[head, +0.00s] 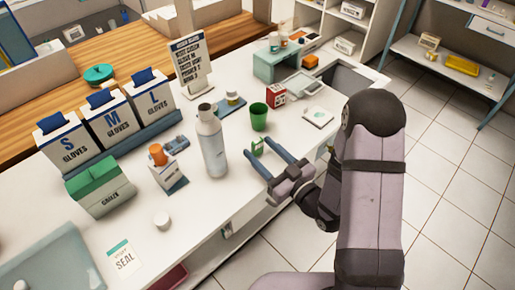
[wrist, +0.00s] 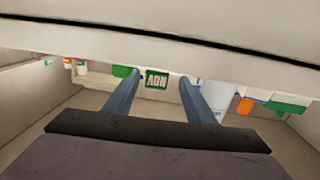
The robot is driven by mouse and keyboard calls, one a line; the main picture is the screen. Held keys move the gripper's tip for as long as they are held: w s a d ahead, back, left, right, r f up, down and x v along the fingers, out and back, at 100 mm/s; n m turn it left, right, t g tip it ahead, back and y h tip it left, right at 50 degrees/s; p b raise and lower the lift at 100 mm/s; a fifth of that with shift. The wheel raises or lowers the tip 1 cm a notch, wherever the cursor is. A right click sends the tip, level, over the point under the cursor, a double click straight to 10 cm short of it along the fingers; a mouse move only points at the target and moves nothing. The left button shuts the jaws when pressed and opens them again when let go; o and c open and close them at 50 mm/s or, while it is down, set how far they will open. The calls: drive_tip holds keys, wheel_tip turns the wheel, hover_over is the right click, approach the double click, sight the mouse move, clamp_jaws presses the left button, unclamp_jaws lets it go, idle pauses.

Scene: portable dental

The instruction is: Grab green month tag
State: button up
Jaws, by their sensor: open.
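The green month tag (head: 257,147) stands on the white counter just in front of the green cup (head: 259,117). In the wrist view the tag (wrist: 156,79) shows its white letters, which look like NOV upside down. My gripper (head: 262,148) is open, with its two blue fingers reaching over the counter's front edge. The tag appears between the fingertips in both views; I cannot tell whether either finger touches it. In the wrist view my gripper (wrist: 159,80) holds nothing.
A grey bottle (head: 212,145) stands left of the fingers. A red box (head: 276,94) and a white pad (head: 318,117) lie behind and to the right. Glove boxes (head: 110,125), an orange-topped item (head: 158,155) and a green gauze box (head: 100,187) stand farther left.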

drive_tip(key=shift+p+x, duration=0.95)
drive_tip(key=shift+x, duration=2.1)
drive_tip(key=shift+w+a+r, duration=0.1)
drive_tip(key=shift+w+a, duration=0.05)
drive_tip(key=shift+w, duration=0.35)
drive_tip(key=c, duration=1.1)
